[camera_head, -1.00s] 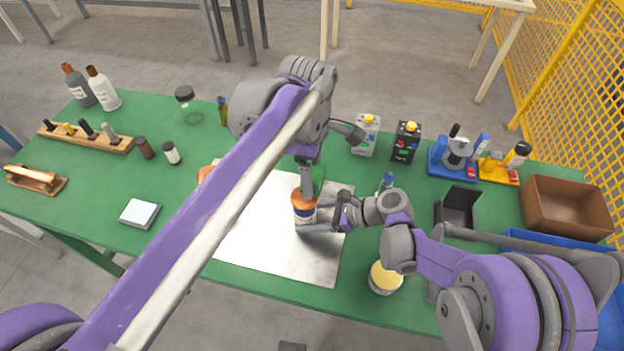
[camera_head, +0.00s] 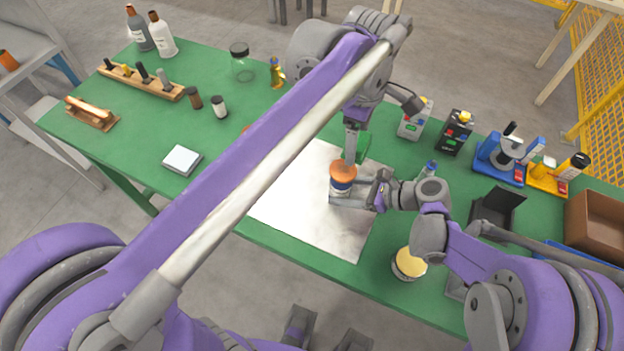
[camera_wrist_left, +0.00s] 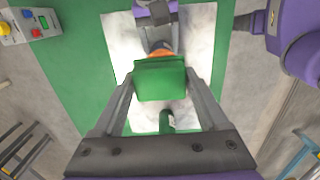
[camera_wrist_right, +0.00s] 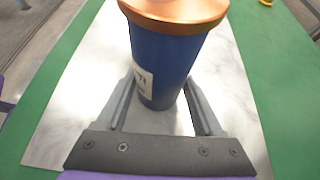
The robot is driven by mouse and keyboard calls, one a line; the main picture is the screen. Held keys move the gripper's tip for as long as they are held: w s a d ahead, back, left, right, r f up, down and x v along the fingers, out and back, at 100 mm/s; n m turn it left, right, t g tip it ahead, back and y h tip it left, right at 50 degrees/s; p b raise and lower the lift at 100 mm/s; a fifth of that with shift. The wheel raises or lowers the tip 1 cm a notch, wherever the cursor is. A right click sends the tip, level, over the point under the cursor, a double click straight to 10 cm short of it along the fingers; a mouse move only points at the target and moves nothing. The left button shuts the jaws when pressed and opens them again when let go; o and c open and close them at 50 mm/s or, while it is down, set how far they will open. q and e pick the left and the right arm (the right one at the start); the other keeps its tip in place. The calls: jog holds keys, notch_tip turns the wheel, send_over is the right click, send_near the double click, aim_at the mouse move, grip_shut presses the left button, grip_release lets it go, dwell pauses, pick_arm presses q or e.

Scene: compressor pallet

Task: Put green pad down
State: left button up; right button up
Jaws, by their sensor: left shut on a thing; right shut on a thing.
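The green pad (camera_wrist_left: 160,82) is a block held between the fingers of my left gripper (camera_wrist_left: 160,90). In the head view the pad (camera_head: 364,146) is mostly hidden behind that gripper (camera_head: 349,158). It is above the pale metal sheet (camera_head: 300,205), close to a blue can (camera_wrist_right: 165,60) with a copper-orange lid (camera_wrist_right: 175,8). The can (camera_head: 342,186) stands upright over the sheet. My right gripper (camera_wrist_right: 160,105) is shut around the can's lower part. I cannot tell whether pad and lid touch. A smaller green piece (camera_wrist_left: 166,122) shows below the pad in the left wrist view.
A yellow-topped tin (camera_head: 409,263) stands front right. Boxes and blue and yellow devices (camera_head: 500,160) line the right back. The sheet's front left is clear.

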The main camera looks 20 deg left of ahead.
pick_arm(q)
jog(key=s+a+f, duration=0.4)
jog(key=a+f, duration=0.1)
jog(key=a, duration=0.3)
send_over(279, 213)
notch_tip(279, 213, down, 11)
jog(key=shift+a+f, duration=0.1)
jog(key=shift+f, duration=2.45)
jog(key=shift+f, duration=0.1)
jog(key=shift+f, duration=0.1)
